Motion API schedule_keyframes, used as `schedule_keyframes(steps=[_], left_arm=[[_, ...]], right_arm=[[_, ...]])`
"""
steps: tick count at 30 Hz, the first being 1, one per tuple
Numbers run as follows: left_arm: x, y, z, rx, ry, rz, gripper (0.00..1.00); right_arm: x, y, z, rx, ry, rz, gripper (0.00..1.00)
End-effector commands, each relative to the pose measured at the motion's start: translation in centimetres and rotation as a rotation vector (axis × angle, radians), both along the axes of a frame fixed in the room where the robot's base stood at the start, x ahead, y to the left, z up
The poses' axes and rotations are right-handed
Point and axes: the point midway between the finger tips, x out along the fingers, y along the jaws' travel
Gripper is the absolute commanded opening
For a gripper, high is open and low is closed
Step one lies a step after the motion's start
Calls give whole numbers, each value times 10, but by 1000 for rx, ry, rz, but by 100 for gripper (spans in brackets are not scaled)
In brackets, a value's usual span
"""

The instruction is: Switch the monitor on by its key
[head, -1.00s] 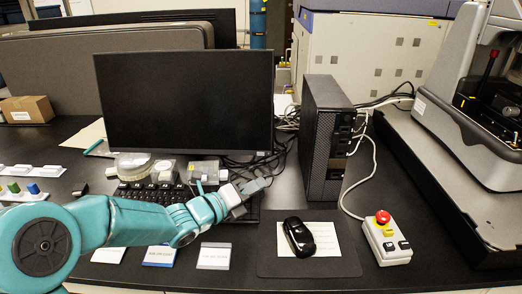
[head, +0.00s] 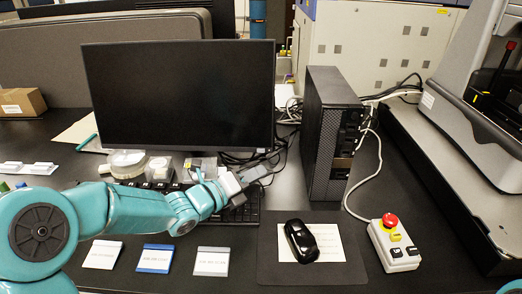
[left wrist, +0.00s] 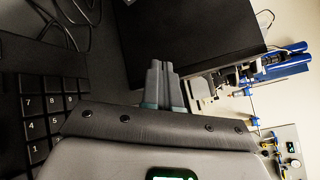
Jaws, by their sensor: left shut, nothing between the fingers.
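The monitor (head: 178,95) stands at the back left of the bench in the head view, and its screen is black. Its key is too small to make out with certainty along the lower bezel. My left gripper (head: 262,172) is shut and empty, just below and in front of the monitor's lower right corner, apart from it as far as I can see. In the left wrist view the shut fingers (left wrist: 159,66) point towards a large dark panel, which I cannot surely identify. My right gripper is not in view.
The keyboard (head: 247,205) lies below my left gripper. A black computer tower (head: 330,135) stands right of the monitor. A mouse (head: 300,240) lies on a dark mat (head: 270,270). A control box with a red button (head: 393,245) is at the right. Cables lie behind the gripper.

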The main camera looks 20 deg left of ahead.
Motion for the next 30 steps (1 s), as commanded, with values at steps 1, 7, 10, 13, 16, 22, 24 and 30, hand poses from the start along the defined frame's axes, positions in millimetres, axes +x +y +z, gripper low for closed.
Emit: schedule_keyframes(steps=[1, 7, 10, 13, 16, 22, 24, 30], left_arm=[[3, 1, 1, 0, 1, 1, 0], [25, 7, -1, -1, 2, 2, 0], [40, 11, -3, 0, 2, 1, 0], [55, 15, -7, 0, 1, 2, 0], [67, 18, -15, 1, -2, 1, 0], [82, 22, -18, 1, 0, 0, 0], [85, 23, -18, 0, 1, 1, 0], [86, 23, -18, 0, 1, 1, 0]], right_arm=[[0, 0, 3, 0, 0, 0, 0], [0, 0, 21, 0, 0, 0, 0], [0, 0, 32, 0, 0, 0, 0], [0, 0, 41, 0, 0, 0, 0], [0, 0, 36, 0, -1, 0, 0], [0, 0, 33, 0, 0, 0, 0], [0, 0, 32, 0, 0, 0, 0], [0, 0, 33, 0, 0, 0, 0]])
